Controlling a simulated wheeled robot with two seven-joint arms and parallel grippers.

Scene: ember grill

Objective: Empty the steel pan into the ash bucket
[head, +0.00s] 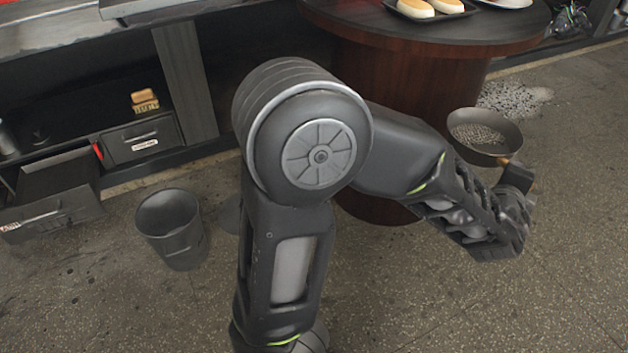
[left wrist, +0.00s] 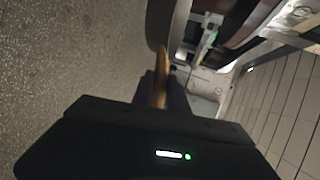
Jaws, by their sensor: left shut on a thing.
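The steel pan (head: 478,153) is at the right of the head view, held in the air beside the round table. Grey ash-like grains lie in it, and it looks roughly level. My left gripper (head: 514,178) is shut on the pan's handle. The left wrist view shows the wooden handle (left wrist: 161,78) between the jaws and the pan's side (left wrist: 160,22) beyond. The ash bucket (head: 165,246), dark and open-topped, stands on the floor at the left, far from the pan. Its inside looks empty from here. My right gripper is not in view.
A round wooden table (head: 430,38) with a tray of buns (head: 432,10) stands behind the pan. A grey speckled patch (head: 515,98) lies on the floor at the right. Shelving with an open drawer (head: 52,195) is behind the bucket. The front floor is clear.

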